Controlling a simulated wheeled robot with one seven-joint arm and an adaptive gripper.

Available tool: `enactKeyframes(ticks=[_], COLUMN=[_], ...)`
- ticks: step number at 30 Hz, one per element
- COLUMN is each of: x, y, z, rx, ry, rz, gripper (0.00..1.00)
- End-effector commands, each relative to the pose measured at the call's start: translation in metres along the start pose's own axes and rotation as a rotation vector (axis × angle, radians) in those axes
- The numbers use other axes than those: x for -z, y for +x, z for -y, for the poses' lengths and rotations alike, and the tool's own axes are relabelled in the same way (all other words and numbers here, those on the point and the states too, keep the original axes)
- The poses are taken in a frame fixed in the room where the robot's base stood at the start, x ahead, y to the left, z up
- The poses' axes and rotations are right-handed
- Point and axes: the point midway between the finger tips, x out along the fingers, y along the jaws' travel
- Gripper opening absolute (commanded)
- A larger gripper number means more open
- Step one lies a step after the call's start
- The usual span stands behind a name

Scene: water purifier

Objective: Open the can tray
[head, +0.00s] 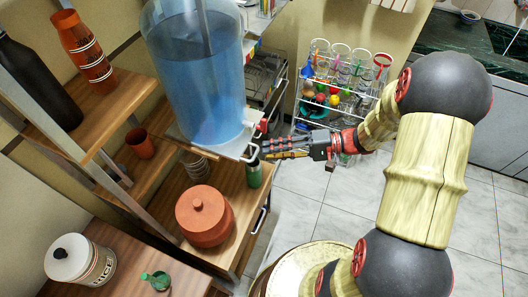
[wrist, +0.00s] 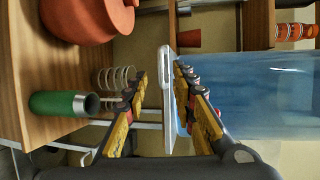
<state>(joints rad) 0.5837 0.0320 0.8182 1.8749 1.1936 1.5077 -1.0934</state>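In the wrist view, the handle (wrist: 166,95) stands edge-on between the two open fingers of my gripper (wrist: 160,70), nearer the right finger. I cannot tell whether that finger touches it. The blue water can (wrist: 255,95) fills the right side of that view.
Below the tray, a green bottle (head: 254,173) and a terracotta pot (head: 205,214) stand on a wooden cabinet (head: 185,180). A rack of colourful items (head: 335,85) stands behind my gripper. Tiled floor (head: 300,185) is clear nearby.

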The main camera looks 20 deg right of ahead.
Motion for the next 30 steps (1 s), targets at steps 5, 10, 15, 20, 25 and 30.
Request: enactKeyframes(ticks=[5,10,15,20,25,30], x=[0.001,0.001,0.000,0.000,0.000,0.000], y=[-0.040,-0.068,-0.082,-0.086,-0.085,-0.085], z=[0.000,-0.001,-0.001,-0.001,-0.001,-0.001], rx=[0.000,0.000,0.000,0.000,0.000,0.000], ry=[-0.001,0.000,0.001,0.000,0.000,0.000], rz=[-0.005,-0.003,-0.001,0.000,0.000,0.000], gripper=[0.26,0.26,0.26,0.26,0.26,0.26])
